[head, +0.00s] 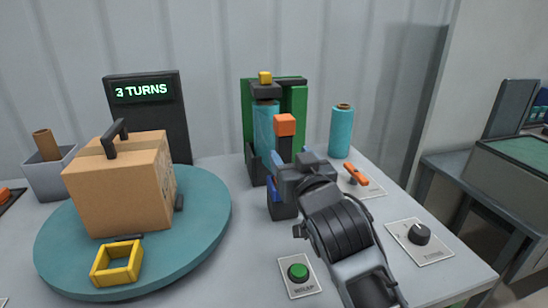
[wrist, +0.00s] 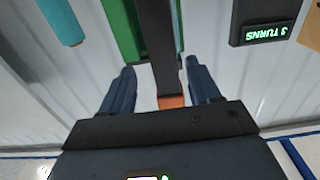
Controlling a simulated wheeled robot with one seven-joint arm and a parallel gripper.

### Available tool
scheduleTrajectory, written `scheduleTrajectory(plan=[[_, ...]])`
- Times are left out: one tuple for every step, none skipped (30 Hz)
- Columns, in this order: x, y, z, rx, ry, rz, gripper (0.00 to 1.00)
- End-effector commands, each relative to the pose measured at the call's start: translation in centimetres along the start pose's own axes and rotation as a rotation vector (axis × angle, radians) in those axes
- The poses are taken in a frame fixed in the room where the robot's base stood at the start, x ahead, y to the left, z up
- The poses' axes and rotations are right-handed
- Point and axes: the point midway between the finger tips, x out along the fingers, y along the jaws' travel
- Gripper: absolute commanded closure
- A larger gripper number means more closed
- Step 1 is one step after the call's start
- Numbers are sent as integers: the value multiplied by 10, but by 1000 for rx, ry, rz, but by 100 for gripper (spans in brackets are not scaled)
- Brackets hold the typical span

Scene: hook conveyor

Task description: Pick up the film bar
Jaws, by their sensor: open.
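The film bar appears to be the upright black bar (head: 284,152) with an orange block (head: 284,125) on top, in front of the green film stand (head: 299,95). In the wrist view, which is upside down, the black bar (wrist: 158,50) runs between my fingers, with its orange end (wrist: 171,102) close to my palm. My gripper (head: 290,178) is open, its dark blue fingers one on each side of the bar in the wrist view, with gaps showing. I cannot tell how deep the bar sits between them. My gripper hides the bar's lower part in the head view.
A cardboard box (head: 120,185) with a black handle stands on the teal turntable (head: 205,215), a yellow square frame (head: 117,263) before it. A spare teal roll (head: 341,132) stands right of the stand. A green button (head: 298,272), orange lever (head: 356,174) and black knob (head: 419,234) surround my arm.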

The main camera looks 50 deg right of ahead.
Motion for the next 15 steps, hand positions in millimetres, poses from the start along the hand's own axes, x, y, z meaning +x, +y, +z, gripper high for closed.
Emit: scheduleTrajectory(plan=[[5,0,-2,0,1,1,38],[8,0,-2,-1,1,1,38],[12,-1,-2,-1,1,0,38],[15,-2,-2,-1,1,0,38],[19,-3,-3,0,0,0,38],[25,-4,-4,0,1,0,38],[29,-5,-4,0,0,0,38],[34,-6,-4,0,1,0,38],[40,-7,-4,0,1,0,38],[44,-7,-3,-1,0,0,38],[47,-7,-4,-1,1,1,38],[51,-7,-3,-1,1,1,38],[54,-7,-3,-1,1,0,38],[55,-7,-2,-1,1,0,38],[57,-7,-2,0,0,0,38]])
